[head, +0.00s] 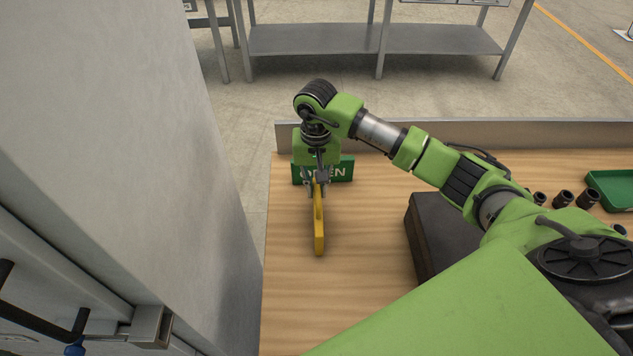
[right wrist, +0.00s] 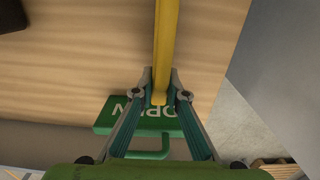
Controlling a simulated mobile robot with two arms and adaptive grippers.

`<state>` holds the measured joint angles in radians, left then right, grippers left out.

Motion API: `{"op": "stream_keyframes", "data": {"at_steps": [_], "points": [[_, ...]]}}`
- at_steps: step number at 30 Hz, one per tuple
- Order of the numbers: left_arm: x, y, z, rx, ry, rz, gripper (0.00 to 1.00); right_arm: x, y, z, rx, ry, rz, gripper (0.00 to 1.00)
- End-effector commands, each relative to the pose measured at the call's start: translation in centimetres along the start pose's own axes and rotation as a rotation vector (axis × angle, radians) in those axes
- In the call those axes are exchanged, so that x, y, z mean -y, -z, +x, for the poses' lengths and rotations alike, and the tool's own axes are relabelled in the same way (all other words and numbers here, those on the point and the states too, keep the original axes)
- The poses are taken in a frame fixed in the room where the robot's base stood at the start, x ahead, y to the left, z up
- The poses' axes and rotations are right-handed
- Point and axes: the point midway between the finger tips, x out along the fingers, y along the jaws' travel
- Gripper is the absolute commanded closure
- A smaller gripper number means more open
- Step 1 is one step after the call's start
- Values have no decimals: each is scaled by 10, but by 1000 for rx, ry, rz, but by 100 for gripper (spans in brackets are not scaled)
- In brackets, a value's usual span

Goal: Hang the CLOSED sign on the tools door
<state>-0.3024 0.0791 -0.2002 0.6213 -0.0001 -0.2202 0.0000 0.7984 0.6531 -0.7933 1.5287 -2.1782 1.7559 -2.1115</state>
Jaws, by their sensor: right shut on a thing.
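My right gripper (head: 317,188) is shut on a yellow sign (head: 319,230), a thin plate seen nearly edge-on, so no lettering on it can be read. It hangs over the left part of the wooden bench. In the right wrist view the fingers (right wrist: 160,98) pinch one end of the yellow sign (right wrist: 166,45). A green OPEN sign (head: 340,169) is just behind the gripper, partly hidden by it; its handle-like loop shows in the right wrist view (right wrist: 150,155). A grey cabinet (head: 110,130) stands at the left, with a black handle (head: 60,328) low down. My left gripper is out of view.
The wooden bench (head: 360,290) has a raised back edge. A dark box (head: 425,240) sits right of the sign, under my right arm. Several dark sockets (head: 563,198) and a green tray (head: 610,185) are farther right. Grey shelving (head: 320,38) stands behind.

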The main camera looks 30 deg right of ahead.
Motion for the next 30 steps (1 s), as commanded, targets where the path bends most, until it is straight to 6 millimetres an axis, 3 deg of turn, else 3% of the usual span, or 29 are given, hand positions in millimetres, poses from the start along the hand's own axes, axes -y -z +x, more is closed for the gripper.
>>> {"op": "stream_keyframes", "data": {"at_steps": [10, 12, 13, 26, 30], "points": [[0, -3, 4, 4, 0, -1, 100, 1, 0, 4, -1, 1, 0, 100], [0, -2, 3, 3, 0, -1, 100, 0, 0, 4, -1, 0, 0, 74], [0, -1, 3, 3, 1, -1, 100, 0, 0, 4, -1, 0, 0, 70], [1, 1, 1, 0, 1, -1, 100, 1, 0, -2, -2, 2, 0, 70], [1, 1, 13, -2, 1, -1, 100, 1, 2, -21, -7, 2, -1, 70]]}}
